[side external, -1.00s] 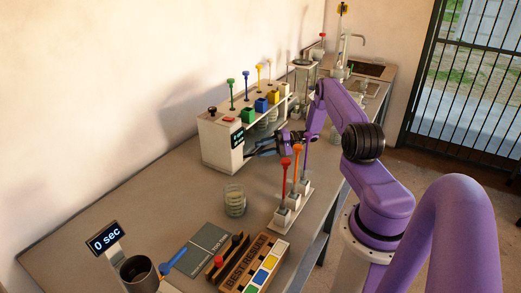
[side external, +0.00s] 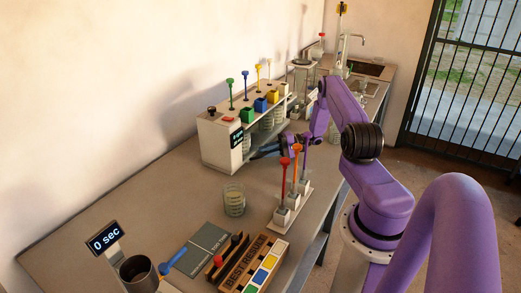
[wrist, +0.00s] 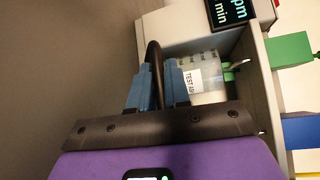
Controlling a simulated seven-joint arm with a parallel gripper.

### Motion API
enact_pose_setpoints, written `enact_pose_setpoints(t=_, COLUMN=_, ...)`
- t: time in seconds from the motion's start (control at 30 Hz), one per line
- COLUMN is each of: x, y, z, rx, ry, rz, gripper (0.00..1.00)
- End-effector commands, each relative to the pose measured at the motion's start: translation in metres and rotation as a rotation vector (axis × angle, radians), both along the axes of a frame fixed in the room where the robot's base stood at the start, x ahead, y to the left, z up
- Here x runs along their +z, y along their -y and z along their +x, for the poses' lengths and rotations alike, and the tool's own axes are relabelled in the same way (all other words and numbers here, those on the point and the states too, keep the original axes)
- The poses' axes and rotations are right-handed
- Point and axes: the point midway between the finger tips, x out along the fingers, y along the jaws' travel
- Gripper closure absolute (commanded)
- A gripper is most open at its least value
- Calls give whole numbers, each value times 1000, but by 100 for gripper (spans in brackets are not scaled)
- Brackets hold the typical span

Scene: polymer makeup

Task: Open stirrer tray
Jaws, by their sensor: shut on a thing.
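The stirrer machine (side external: 222,150) is a pale box on the bench with a dark display and a row of colored blocks and stirrers on top. A clear beaker labeled "TEST A…" (wrist: 200,80) is just beyond the fingers. In the side view my gripper (side external: 262,153) is low at the machine's front, and the tray is hard to make out.
A rack with red, orange and purple stirrers (side external: 290,205) stands close in front of my arm. A glass beaker (side external: 234,201) stands on the bench. Notebooks (side external: 205,245), a "BEST ROBOT" block (side external: 253,262) and a cup (side external: 138,273) are nearer.

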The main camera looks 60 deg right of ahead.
Motion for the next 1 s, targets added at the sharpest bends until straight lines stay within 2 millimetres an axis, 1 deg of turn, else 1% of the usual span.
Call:
enact_pose_setpoints(t=0.03, x=0, y=3, z=-15, rx=-8, ry=-4, rz=1, gripper=100)
enact_pose_setpoints(t=0.2, x=0, y=3, z=-62, rx=-10, ry=-4, rz=1, gripper=100)
enact_pose_setpoints(t=0.33, x=0, y=3, z=-87, rx=-10, ry=-3, rz=-1, gripper=100)
enact_pose_setpoints(t=0.4, x=0, y=2, z=-94, rx=-9, ry=-2, rz=-1, gripper=100)
enact_pose_setpoints(t=0.5, x=0, y=2, z=-99, rx=-7, ry=-1, rz=-2, gripper=100)
enact_pose_setpoints(t=0.77, x=0, y=2, z=-101, rx=-8, ry=-1, rz=1, gripper=100)
enact_pose_setpoints(t=0.8, x=0, y=2, z=-102, rx=-8, ry=-2, rz=2, gripper=70)
enact_pose_setpoints(t=0.83, x=0, y=2, z=-102, rx=-8, ry=-2, rz=2, gripper=64)
enact_pose_setpoints(t=1.0, x=0, y=1, z=-100, rx=-5, ry=-1, rz=0, gripper=64)
